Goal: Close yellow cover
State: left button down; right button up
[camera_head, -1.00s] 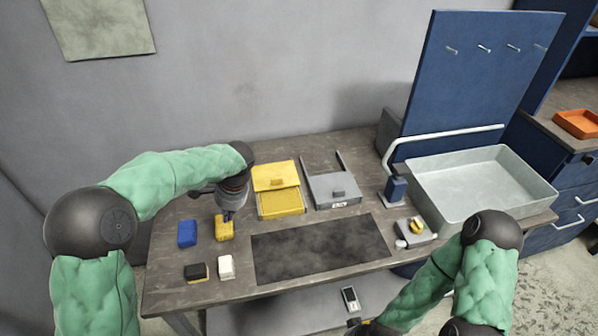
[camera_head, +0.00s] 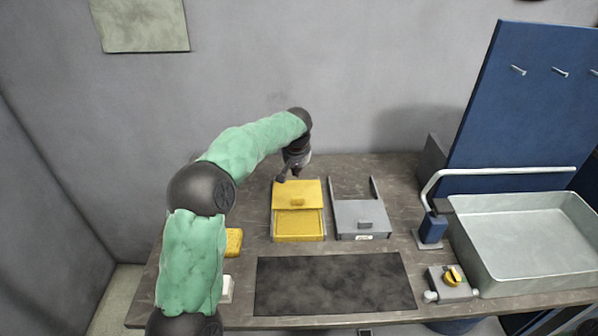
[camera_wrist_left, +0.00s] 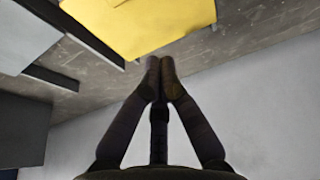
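The yellow cover (camera_head: 297,193) sits over the back part of the yellow box (camera_head: 298,237) on the table. It has a small raised handle, and the front part of the box shows uncovered. The cover also shows at the top of the left wrist view (camera_wrist_left: 140,20). My left gripper (camera_head: 284,178) is just behind the cover's back edge, near its left corner. In the left wrist view its fingertips (camera_wrist_left: 160,75) are together with nothing seen between them, close to the cover's edge. I cannot tell whether they touch it. My right gripper is not in view.
A grey box (camera_head: 360,217) with two rails stands right of the yellow one. A dark mat (camera_head: 334,283) lies in front. My left arm partly hides a yellow block (camera_head: 233,241) and a white block (camera_head: 227,288). A metal basin (camera_head: 530,245) stands at the right.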

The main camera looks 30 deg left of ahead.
aim_at(296, 188)
pick_arm(q)
jog(key=b+x, duration=0.2)
jog(key=x, duration=0.5)
jog(key=shift+f, duration=0.15)
jog(key=shift+s+d+b, duration=0.5)
jog(key=shift+s+b, duration=0.05)
jog(key=shift+s, duration=0.3)
jog(key=shift+s+d+b, duration=0.5)
jog(key=shift+s+b, duration=0.05)
jog(key=shift+s, duration=0.3)
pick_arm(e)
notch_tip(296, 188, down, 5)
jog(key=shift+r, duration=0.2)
